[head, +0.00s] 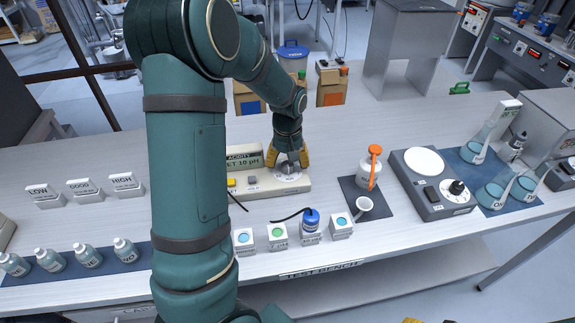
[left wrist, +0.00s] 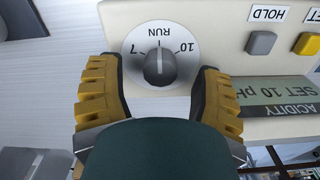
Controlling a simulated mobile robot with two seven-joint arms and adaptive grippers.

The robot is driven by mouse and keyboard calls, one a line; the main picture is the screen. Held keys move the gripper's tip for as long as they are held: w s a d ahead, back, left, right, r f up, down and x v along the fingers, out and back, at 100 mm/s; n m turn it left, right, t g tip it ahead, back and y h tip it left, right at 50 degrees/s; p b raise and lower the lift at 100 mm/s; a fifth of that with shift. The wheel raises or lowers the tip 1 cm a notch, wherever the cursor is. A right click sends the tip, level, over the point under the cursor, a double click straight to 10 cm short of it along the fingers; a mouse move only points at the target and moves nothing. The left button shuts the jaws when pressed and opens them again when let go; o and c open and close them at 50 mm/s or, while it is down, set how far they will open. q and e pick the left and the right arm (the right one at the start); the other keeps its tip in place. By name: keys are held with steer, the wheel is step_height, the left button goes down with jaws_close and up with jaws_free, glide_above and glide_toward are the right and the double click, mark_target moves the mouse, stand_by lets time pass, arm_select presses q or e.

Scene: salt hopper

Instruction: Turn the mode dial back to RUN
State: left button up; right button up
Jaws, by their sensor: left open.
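The mode dial (left wrist: 159,68) is a grey knob on a round white plate marked 7, RUN and 10, at one end of the beige acidity meter (left wrist: 235,125). In the left wrist view the knob's ridge stands roughly in line with the RUN mark. My left gripper (left wrist: 160,78) is open, with one yellow finger on each side of the dial and a visible gap to the knob. In the head view my left gripper (head: 288,158) is over the meter's right end and partly covers the dial plate (head: 288,174). Yellow scraps at the bottom right may be my right gripper.
The meter also has a grey button (left wrist: 261,43) under a HOLD label and a display. To its right are an orange-topped bottle (head: 369,168) on a dark mat and a grey stirrer plate (head: 432,184).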

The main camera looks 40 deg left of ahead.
mark_target(288, 165)
arm_select(q)
step_height(288, 165, up, 10)
steer(key=shift+r, duration=0.2)
stand_by(0.7)
